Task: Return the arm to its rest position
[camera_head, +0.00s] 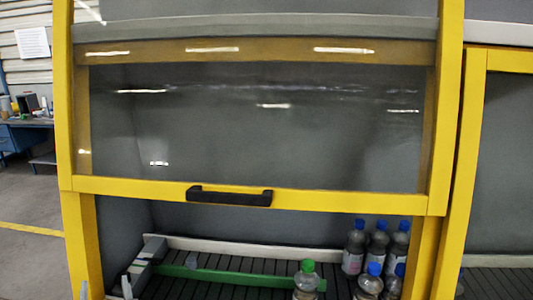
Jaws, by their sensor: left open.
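Only the tips of my left gripper (106,290) show, at the bottom left edge of the head view. Two pale fingertips stand apart with nothing seen between them, so it is open and empty. They are in front of the yellow left post of the machine (82,240), low and left of the black handle (230,197). The rest of my left arm is below the picture. My right gripper and arm are out of view.
A yellow-framed glass door (260,130) hangs above an opening. Inside, a dark slatted conveyor (230,288) carries a green guide bar (230,276). Several bottles with green, blue caps (378,245) stand at the right. A blue workbench (25,135) is far left; the floor (30,260) there is clear.

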